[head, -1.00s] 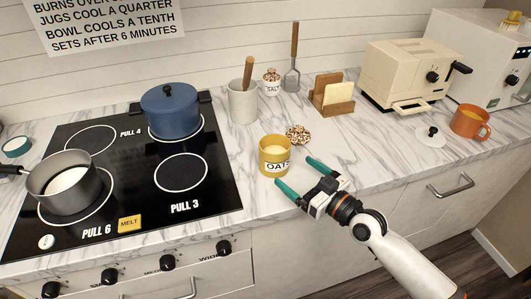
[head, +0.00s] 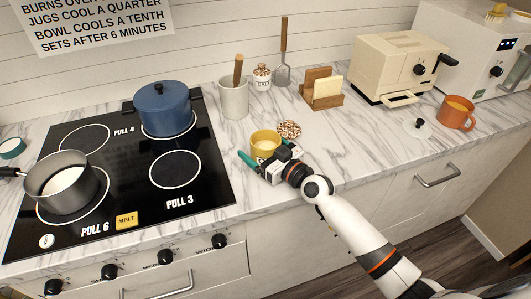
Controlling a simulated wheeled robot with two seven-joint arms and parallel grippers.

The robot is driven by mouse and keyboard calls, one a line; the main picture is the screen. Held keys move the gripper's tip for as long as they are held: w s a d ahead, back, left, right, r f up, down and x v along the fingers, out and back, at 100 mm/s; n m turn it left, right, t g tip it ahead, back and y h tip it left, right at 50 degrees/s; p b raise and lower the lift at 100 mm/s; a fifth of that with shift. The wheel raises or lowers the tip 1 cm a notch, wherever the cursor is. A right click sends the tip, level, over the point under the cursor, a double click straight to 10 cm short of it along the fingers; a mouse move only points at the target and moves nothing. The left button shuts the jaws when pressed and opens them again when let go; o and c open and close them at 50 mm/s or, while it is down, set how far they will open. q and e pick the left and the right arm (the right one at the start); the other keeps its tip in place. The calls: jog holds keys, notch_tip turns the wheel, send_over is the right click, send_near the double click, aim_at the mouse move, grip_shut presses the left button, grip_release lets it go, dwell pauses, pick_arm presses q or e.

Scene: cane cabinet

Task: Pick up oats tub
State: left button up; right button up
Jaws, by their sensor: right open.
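The oats tub (head: 264,142) is a small yellow, open-topped tub on the marble counter, to the right of the hob. My right gripper (head: 265,159) is at the tub, with its green fingers spread, one on the tub's left side and one toward its right. The gripper body covers the tub's lower front and its label. Whether the fingers touch the tub cannot be told. My left gripper is not in view.
A utensil crock (head: 234,98), salt jar (head: 262,76) and wooden rack (head: 322,93) stand behind. The hob (head: 175,172) holds a blue pot (head: 164,112) and grey saucepan (head: 62,184).

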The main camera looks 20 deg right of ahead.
jog(key=c, duration=1.1)
